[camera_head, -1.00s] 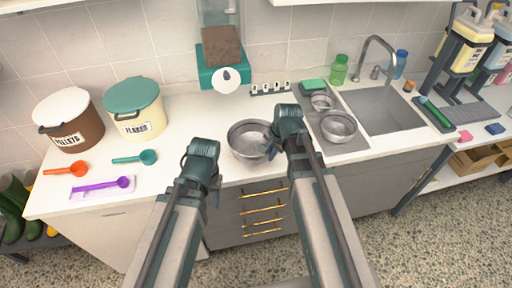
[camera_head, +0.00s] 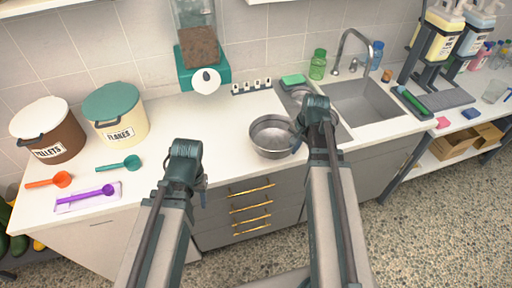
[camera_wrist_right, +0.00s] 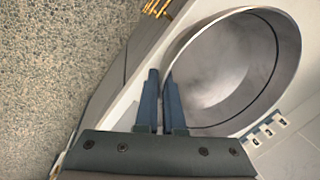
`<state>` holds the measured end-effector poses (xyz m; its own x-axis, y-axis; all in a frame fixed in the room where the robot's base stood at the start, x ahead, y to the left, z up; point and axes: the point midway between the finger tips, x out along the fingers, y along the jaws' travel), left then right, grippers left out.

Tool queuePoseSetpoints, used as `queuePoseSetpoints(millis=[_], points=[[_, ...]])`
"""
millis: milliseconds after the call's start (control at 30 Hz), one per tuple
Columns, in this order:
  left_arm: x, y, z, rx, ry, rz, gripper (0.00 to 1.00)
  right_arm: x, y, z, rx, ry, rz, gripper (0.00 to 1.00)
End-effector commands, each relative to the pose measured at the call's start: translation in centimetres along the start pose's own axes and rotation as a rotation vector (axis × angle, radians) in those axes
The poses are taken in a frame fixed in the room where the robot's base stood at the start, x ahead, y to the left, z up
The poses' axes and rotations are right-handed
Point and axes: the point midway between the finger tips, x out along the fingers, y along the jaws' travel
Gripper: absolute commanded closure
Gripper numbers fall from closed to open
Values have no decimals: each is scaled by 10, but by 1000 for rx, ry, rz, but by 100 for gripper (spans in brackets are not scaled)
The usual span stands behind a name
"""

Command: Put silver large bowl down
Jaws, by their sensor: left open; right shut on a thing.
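The large silver bowl (camera_head: 262,143) is upright over the front part of the white counter, left of the sink, in the head view. My right gripper (camera_head: 298,143) is shut on its right rim. In the right wrist view the two fingers (camera_wrist_right: 159,105) pinch the wall of the bowl (camera_wrist_right: 225,70), which appears empty. I cannot tell whether the bowl's base touches the counter. My left gripper (camera_head: 203,190) is open and empty in front of the counter, left of the bowl.
A sink (camera_head: 365,103) and its drainboard lie to the right, partly hidden by my right arm. A teal dispenser (camera_head: 203,75) stands behind. Tubs (camera_head: 115,118) and scoops (camera_head: 120,166) are at left. The counter (camera_head: 190,125) left of the bowl is clear.

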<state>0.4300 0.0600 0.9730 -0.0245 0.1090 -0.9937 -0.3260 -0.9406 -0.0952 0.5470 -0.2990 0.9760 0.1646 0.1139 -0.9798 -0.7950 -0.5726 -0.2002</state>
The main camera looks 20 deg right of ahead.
Motion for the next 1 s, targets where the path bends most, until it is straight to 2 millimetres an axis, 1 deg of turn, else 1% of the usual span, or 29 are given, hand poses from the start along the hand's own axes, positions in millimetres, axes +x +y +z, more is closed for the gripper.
queuePoseSetpoints(millis=[33,200,300,400,500,733,867,900,1000], points=[[3,0,0,0,0,0,50,6,-15,3,-6,-1,-1,100],[6,1,0,0,0,0,50,17,-54,16,-5,0,-2,100],[8,1,0,0,0,0,50,22,-71,21,-3,0,-2,100],[9,1,0,0,0,0,50,26,-82,26,-1,0,-1,100],[9,1,0,0,0,0,50,27,-88,28,0,0,-1,100],[9,1,-1,0,0,0,50,28,-91,30,1,1,-1,100],[11,1,-1,0,0,0,50,32,-103,33,-2,0,-1,100],[19,2,-1,0,0,0,50,40,-100,33,1,1,-1,100],[35,3,-2,0,0,0,50,55,-96,33,1,1,-1,100]])
